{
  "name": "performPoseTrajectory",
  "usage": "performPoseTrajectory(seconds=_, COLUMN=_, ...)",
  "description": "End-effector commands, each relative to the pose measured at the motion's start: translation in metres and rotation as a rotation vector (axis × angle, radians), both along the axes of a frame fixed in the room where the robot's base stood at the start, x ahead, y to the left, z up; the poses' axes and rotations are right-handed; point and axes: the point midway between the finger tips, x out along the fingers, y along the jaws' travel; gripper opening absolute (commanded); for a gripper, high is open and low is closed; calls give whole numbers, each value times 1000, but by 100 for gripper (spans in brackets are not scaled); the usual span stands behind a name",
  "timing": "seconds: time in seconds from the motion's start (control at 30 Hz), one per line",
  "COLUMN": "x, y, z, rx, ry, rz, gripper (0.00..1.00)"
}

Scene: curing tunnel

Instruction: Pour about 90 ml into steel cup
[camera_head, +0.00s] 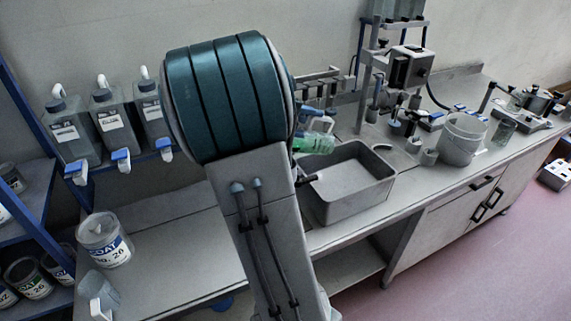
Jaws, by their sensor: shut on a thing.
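My arm fills the middle of the view and hides part of the bench. My gripper (318,120) shows only partly past the arm's right edge. It is shut on a clear container with green liquid (316,143), which looks tilted over the back left side of a grey basin. The container's mouth and any stream are too small to make out. A small grey cup (428,157), which may be the steel cup, stands on the bench right of the basin, apart from the gripper. Its contents cannot be seen.
The grey basin (375,195) sits at the bench's front edge. A stand with apparatus (408,68) rises behind. Jugs (72,128) line the left shelf; a labelled can (104,240) stands below.

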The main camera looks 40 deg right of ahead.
Motion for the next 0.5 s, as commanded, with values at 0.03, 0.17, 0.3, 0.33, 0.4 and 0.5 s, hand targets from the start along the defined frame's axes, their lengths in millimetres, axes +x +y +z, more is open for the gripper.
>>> performPoseTrajectory(seconds=0.03, x=0, y=1, z=0, rx=-2, ry=0, rz=1, gripper=9)
performPoseTrajectory(seconds=0.17, x=0, y=1, z=0, rx=-7, ry=0, rz=0, gripper=9)
performPoseTrajectory(seconds=0.3, x=0, y=2, z=0, rx=-13, ry=2, rz=-1, gripper=9)
performPoseTrajectory(seconds=0.33, x=0, y=2, z=0, rx=-14, ry=2, rz=-1, gripper=9)
performPoseTrajectory(seconds=0.4, x=0, y=3, z=0, rx=-18, ry=3, rz=-1, gripper=9)
performPoseTrajectory(seconds=0.5, x=0, y=3, z=1, rx=-24, ry=5, rz=-1, gripper=9)
